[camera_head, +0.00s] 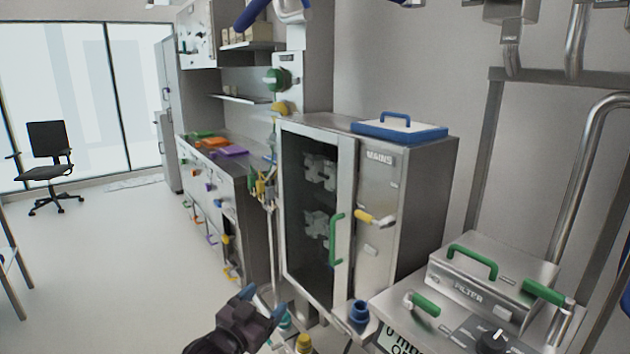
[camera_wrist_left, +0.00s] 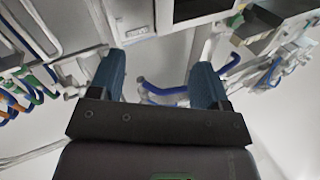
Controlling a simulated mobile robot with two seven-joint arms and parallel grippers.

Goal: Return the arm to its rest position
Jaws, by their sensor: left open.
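My left gripper (camera_head: 262,302) shows at the bottom of the head view, low in front of the cabinet, with dark body and blue fingertips. In the left wrist view its two blue fingers (camera_wrist_left: 156,88) stand wide apart with nothing between them, so it is open and empty. A blue curved handle or pipe shows beyond the fingers in the wrist view, apart from them. My right gripper is in neither view.
A steel cabinet marked MAINS (camera_head: 385,200) with a green-handled glass door stands ahead. A FILTER box (camera_head: 490,268) with green handles is at right. A long counter (camera_head: 225,165) runs at left. A black chair (camera_head: 48,160) stands on open floor (camera_head: 110,270).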

